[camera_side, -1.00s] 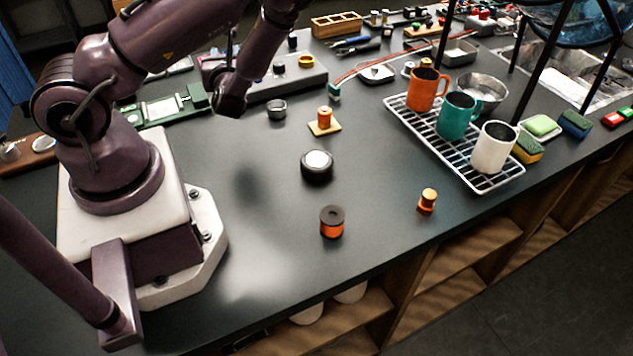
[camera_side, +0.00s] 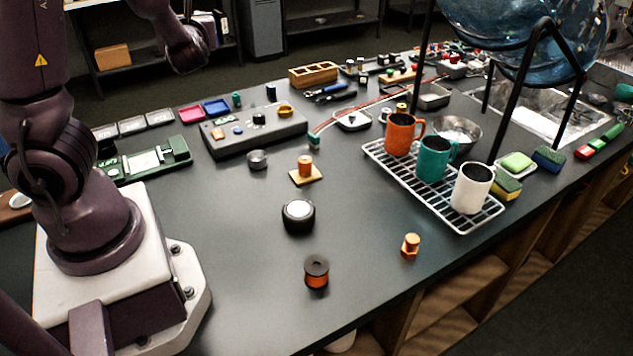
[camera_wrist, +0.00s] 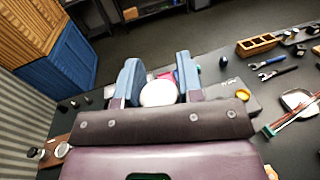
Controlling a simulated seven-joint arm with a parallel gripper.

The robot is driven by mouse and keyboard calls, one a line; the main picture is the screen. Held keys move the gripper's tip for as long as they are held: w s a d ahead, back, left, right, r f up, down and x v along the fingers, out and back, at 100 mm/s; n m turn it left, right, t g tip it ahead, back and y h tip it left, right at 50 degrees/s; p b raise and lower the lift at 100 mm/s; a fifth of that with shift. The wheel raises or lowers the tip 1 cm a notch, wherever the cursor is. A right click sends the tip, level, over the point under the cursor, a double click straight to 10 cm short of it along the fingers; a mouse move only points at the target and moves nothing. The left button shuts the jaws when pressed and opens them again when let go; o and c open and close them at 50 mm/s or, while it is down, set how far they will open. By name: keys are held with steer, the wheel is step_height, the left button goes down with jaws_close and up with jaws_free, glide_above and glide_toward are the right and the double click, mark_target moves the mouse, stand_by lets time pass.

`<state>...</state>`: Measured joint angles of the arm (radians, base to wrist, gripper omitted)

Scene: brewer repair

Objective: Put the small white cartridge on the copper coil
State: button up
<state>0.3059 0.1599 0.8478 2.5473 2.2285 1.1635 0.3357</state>
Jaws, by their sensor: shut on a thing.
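My gripper (camera_wrist: 157,78) shows in the wrist view with its two blue fingers closed on a round white thing, which looks like the small white cartridge (camera_wrist: 158,93). In the side view my arm is raised at the upper left; the fingers and the cartridge cannot be made out there. A copper-coloured coil (camera_side: 305,167) stands upright on a small wooden plate in the middle of the bench, well apart from my gripper. An orange spool with a dark top (camera_side: 316,272) and a small copper-coloured piece (camera_side: 411,245) stand nearer the front.
A black round holder with a white top (camera_side: 298,215) and a small grey knob (camera_side: 257,160) stand near the coil. A wire rack (camera_side: 400,172) with three mugs is to the right. A grey control box (camera_side: 253,133) lies behind. Bench around the coil is mostly clear.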

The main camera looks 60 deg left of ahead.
steer(key=s+d+f+n+g+h, duration=0.35)
steer(key=s+f+n+g, duration=0.25)
steer(key=s+n+g, duration=0.65)
steer(key=w+d+f+n+g+h, duration=0.1)
steer(key=d+f+n+g+h, duration=0.2)
steer(key=d+g+h, duration=0.45)
step_height(320, 180, up, 9)
steer(key=n+t+h, duration=1.5)
steer(key=n+h, duration=0.7)
steer(key=h, duration=0.3)
glide_above(321, 273)
step_height(321, 273, down, 26)
steer(key=shift+f, duration=0.1)
